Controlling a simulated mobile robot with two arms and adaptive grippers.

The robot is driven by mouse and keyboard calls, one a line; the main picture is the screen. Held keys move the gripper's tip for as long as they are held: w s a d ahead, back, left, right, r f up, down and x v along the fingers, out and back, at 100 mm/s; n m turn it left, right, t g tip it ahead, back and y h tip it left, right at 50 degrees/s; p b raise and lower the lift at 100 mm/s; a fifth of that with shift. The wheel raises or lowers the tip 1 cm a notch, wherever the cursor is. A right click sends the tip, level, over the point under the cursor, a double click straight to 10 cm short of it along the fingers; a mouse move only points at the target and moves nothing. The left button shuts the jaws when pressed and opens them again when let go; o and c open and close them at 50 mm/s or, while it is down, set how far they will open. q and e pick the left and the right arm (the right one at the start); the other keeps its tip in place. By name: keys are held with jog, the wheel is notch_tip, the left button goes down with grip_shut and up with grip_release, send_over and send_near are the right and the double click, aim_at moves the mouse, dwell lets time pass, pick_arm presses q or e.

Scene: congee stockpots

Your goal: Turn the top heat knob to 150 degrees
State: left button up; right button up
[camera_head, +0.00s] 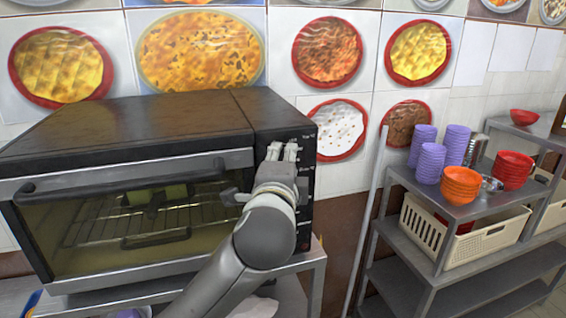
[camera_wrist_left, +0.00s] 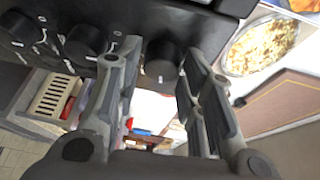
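A black toaster oven (camera_head: 150,125) with a glass door stands at the left in the head view. Its dark control panel (camera_head: 303,200) is right of the door. My left gripper (camera_head: 281,152) is raised at the upper part of this panel and hides the top knob there. In the left wrist view, my left gripper (camera_wrist_left: 150,75) is open, with one finger on each side of the top black knob (camera_wrist_left: 161,58). Contact with the knob cannot be told. Further black knobs (camera_wrist_left: 85,42) sit to the left in that view. My right gripper is not in view.
The oven stands on a metal table (camera_head: 318,270). A grey shelf rack (camera_head: 440,205) at the right holds purple cups (camera_head: 430,163), orange bowls (camera_head: 461,184), red bowls (camera_head: 512,168) and a cream basket (camera_head: 425,228). A tiled wall with food pictures is behind.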

pick_arm(q)
jog(key=shift+o, duration=1)
jog(key=shift+s, duration=0.1)
jog(key=s+a, duration=0.1)
jog(key=s, duration=1)
jog(key=shift+s+r, duration=0.35)
jog(key=shift+s, duration=0.05)
